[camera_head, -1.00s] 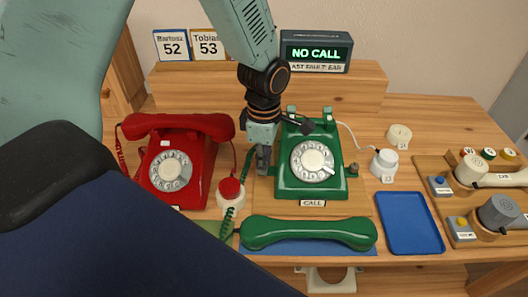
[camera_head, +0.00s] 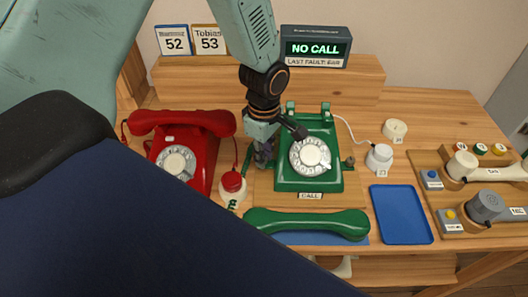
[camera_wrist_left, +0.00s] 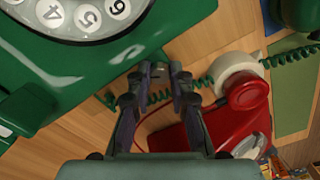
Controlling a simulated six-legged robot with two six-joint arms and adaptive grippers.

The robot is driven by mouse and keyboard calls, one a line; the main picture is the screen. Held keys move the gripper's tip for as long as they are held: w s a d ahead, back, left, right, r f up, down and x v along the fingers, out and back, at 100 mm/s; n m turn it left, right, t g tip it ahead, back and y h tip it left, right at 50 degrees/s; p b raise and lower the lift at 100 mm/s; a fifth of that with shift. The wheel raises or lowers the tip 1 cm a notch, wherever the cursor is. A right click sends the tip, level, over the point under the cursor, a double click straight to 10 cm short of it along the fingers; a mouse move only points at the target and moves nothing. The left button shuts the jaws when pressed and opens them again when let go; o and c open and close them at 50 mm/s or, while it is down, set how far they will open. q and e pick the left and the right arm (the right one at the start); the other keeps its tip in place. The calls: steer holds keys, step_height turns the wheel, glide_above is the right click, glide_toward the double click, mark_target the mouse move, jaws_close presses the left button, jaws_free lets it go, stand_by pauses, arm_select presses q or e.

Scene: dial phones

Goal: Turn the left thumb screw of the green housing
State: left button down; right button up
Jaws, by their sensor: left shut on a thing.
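The green housing (camera_head: 309,182) of a dial phone stands in the middle of the table, with a white dial (camera_head: 310,156) on its front. My left gripper (camera_head: 263,157) is at the left side of the housing, shut on the left thumb screw. In the left wrist view the screw's small grey end (camera_wrist_left: 158,69) shows between the fingertips of my left gripper (camera_wrist_left: 159,82). The fingers hide most of the screw in the head view. The right thumb screw (camera_head: 350,162) sticks out free on the other side.
The green handset (camera_head: 306,225) lies in front of the housing on a blue mat. A red phone (camera_head: 196,145) and a white pot with a red top (camera_head: 232,183) are close on the left. A blue tray (camera_head: 400,214) lies empty at the right.

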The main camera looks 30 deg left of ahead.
arm_select(q)
steer(key=c, duration=1.2)
jaws_free()
